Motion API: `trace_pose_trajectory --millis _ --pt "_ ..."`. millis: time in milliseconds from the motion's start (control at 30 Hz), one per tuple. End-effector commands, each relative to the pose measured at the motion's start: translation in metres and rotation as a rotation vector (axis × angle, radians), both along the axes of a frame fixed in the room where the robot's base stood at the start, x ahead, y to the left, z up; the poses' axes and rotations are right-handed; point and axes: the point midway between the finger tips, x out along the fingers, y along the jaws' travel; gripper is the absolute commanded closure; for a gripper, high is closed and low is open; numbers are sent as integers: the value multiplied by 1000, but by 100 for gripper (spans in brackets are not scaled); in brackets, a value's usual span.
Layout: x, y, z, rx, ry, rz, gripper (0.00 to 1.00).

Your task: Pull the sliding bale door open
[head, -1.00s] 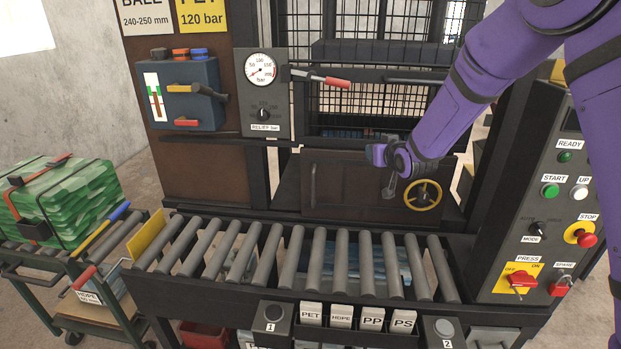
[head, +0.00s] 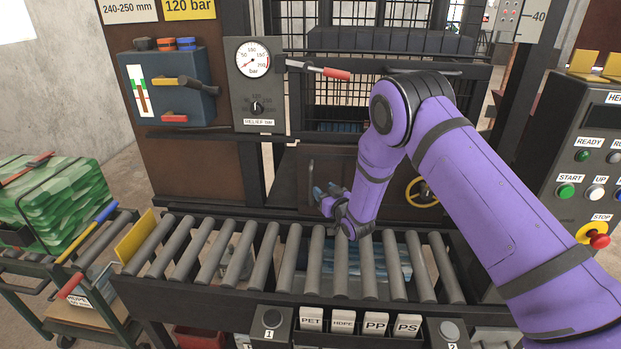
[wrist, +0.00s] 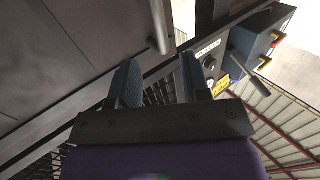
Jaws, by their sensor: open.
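The bale door is a dark brown panel (head: 338,168) behind the roller bed, with a vertical bar handle (head: 311,178) near its left edge. My gripper (head: 322,196) is in front of the door's left part, close to the lower end of the handle, and my forearm hides the middle of the door. In the wrist view the door (wrist: 60,55) fills the upper left and the handle (wrist: 159,27) stands just beyond my fingertips. My gripper (wrist: 160,72) is open there, with nothing between its fingers. The door looks shut.
The roller bed (head: 265,262) lies below my gripper. A yellow handwheel (head: 426,204) is right of my forearm. A red-tipped lever (head: 335,74) and a gauge panel (head: 245,105) are above left.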

Motion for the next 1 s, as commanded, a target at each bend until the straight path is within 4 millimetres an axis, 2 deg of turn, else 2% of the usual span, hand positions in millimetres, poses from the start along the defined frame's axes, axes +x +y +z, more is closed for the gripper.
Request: trace_pose_trajectory --millis 300,500,700,967,1000 --pt "48 30 -1 -1 -1 -1 56" --pt "69 43 -1 -1 0 0 56" --pt "78 48 0 -1 2 -1 56" --pt "79 49 0 -1 2 -1 56" --pt "79 49 0 -1 2 -1 63"
